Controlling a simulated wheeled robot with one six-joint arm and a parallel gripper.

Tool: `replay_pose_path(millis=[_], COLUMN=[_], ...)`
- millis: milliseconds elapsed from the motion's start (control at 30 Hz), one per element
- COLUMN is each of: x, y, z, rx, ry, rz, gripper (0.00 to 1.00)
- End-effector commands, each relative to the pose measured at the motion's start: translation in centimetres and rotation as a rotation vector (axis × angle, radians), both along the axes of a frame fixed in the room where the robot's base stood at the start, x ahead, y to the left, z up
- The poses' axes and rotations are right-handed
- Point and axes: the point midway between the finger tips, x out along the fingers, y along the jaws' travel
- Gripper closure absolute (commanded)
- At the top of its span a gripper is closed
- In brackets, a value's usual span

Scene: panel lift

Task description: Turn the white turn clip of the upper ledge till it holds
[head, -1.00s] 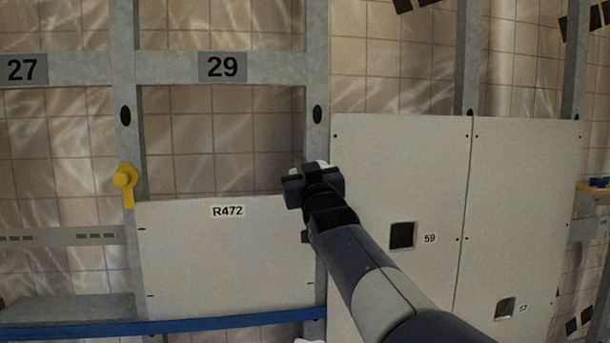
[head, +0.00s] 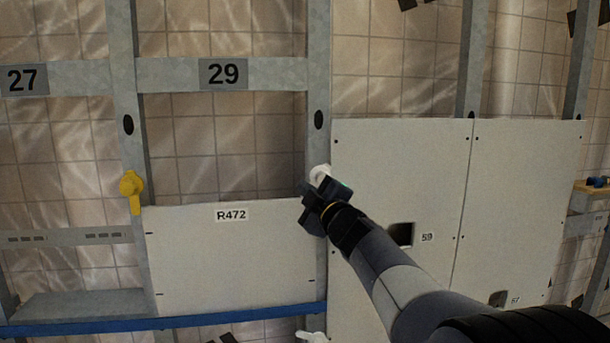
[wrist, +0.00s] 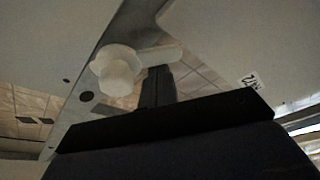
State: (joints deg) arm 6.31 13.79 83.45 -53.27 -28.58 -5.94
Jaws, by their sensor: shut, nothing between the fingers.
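The white turn clip (head: 319,175) is on the right upright, near the top right corner of the panel marked R472 (head: 230,260). In the wrist view the clip shows a round knob (wrist: 115,70) with a short lever pointing right. My gripper (head: 314,203) is just below the clip in the head view and partly covers it. In the wrist view its closed fingers (wrist: 157,87) stand beside the knob, close under the lever; I cannot tell whether they touch. Nothing is held. Whether the lever overlaps the panel edge is unclear.
A yellow clip (head: 131,187) hangs down at the panel's top left corner. A blue ledge (head: 230,317) runs along the panel's bottom. Another white clip (head: 311,336) shows at the bottom edge. Large pale panels (head: 400,170) stand right of the upright.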

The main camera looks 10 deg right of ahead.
Motion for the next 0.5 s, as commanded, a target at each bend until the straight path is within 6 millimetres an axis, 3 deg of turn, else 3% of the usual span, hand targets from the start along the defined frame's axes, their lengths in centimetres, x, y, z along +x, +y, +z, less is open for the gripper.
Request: replay_pose_path(millis=[500], x=[0.0], y=[-1.3], z=[-1.0], rx=[-0.431], ry=[0.001], rz=[-0.001], gripper=[1.0])
